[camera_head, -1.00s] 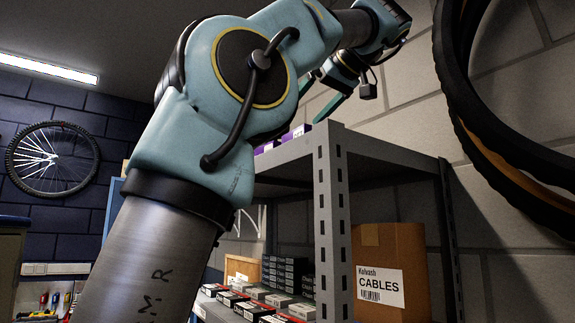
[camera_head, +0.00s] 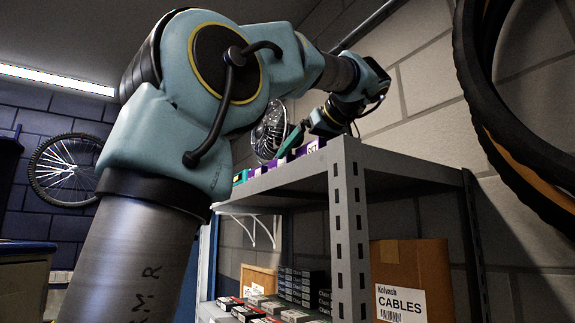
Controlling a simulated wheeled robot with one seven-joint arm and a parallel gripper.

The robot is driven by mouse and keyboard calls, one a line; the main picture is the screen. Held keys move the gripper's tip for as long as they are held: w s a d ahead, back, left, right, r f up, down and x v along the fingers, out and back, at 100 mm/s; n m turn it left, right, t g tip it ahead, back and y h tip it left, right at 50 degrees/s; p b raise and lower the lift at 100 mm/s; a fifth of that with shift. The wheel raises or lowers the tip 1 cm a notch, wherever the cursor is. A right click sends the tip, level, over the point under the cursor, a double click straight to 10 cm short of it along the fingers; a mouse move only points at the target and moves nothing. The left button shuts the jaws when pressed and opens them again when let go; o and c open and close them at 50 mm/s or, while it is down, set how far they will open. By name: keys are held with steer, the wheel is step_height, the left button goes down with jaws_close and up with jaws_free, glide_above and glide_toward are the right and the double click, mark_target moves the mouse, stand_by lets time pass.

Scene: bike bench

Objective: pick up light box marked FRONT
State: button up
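Several small boxes stand in a row on the top shelf of the grey rack. A purple box (camera_head: 310,147) with a pale label is close to my gripper, with more purple and a teal box (camera_head: 240,177) to its left. The print is too small to read, so I cannot tell which one is marked FRONT. My gripper (camera_head: 289,145) points down at the row, with one teal finger clearly showing. The other finger is hidden or unclear, so its opening cannot be judged. Whether it touches a box cannot be told.
The grey rack (camera_head: 349,225) has an upright post at its near corner. Below are a CABLES carton (camera_head: 412,275) and stacked small boxes (camera_head: 303,287). Tyres (camera_head: 500,110) hang on the right wall.

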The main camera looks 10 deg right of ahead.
steer(key=shift+w+a+f, duration=0.2)
steer(key=shift+w+a, duration=0.05)
steer(key=shift+w, duration=0.15)
steer(key=c, duration=1.3)
steer(key=shift+r, duration=0.15)
